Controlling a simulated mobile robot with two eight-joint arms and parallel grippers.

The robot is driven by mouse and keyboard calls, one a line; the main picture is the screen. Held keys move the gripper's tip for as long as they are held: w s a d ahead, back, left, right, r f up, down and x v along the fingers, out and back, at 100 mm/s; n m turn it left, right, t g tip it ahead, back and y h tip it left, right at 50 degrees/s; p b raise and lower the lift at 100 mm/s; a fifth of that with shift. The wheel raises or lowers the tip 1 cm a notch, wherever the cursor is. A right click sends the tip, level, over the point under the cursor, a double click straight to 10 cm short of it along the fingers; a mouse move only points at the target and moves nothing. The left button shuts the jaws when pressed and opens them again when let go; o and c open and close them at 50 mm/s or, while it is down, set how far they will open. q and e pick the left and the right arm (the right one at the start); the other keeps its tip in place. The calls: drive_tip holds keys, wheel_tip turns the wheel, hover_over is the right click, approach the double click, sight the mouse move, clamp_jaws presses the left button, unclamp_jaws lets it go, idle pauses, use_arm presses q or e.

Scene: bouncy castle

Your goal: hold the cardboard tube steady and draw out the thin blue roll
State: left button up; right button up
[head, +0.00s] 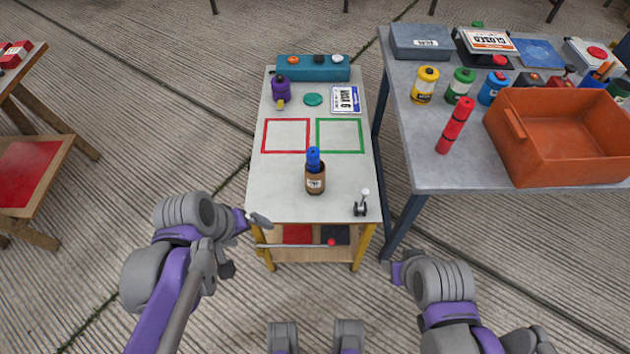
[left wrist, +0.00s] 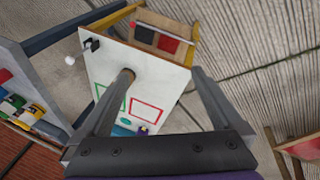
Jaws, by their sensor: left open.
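The brown cardboard tube (head: 316,181) stands upright on the small light-topped cart, with a white label on its front. The thin blue roll (head: 313,158) sticks out of its top. My left gripper (head: 262,219) is open and empty at the cart's front left edge, left of and nearer than the tube, not touching it. In the left wrist view the tube (left wrist: 126,77) appears beyond the left finger of my open gripper (left wrist: 163,74); I cannot make out the roll there. My right arm is at the lower right; its gripper's jaws are not clear.
The cart top (head: 270,190) has a red outlined square (head: 264,136), a green one (head: 364,136) and a small lever (head: 361,204). A purple bottle (head: 281,89) and teal box (head: 330,69) stand behind. A grey table (head: 420,170) holds an orange crate (head: 560,165) and red roll (head: 455,126).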

use_arm(q)
drive_tip(key=w+d+f+n+g+h+b, duration=0.1)
drive_tip(key=w+d+f+n+h+b, duration=0.15)
drive_tip(key=w, duration=0.25)
drive_tip(key=w+d+f+n+g+h+b, duration=0.1)
drive_tip(key=w+f+n, duration=0.15)
drive_tip(key=w, duration=0.25)
drive_tip(key=n+g+h+b, duration=0.1)
drive_tip(key=n+h+b, duration=0.5)
approach(311, 182)
drive_tip(key=s, duration=0.2)
drive_tip(key=w+f, duration=0.1)
drive_tip(key=f, duration=0.1)
drive_tip(key=w+f+n+h+b, duration=0.1)
drive_tip(key=w+f, duration=0.1)
drive_tip(key=w+a+f+n+h+b, duration=0.1)
drive_tip(key=w+f, duration=0.1)
drive_tip(key=shift+f+h, duration=0.15)
drive_tip(key=shift+h, duration=0.1)
drive_tip(key=shift+d+f+n, duration=0.2)
drive_tip(key=shift+d+n, duration=0.1)
drive_tip(key=shift+d, duration=0.05)
drive_tip(key=b+x, duration=0.1)
drive_tip(key=x, duration=0.8)
drive_tip(key=shift+d+b, duration=0.2)
drive_tip(key=shift+b, duration=0.1)
use_arm(e)
wheel_tip(311, 182, down, 16)
drive_tip(key=w, duration=0.1)
drive_tip(key=shift+w, duration=0.15)
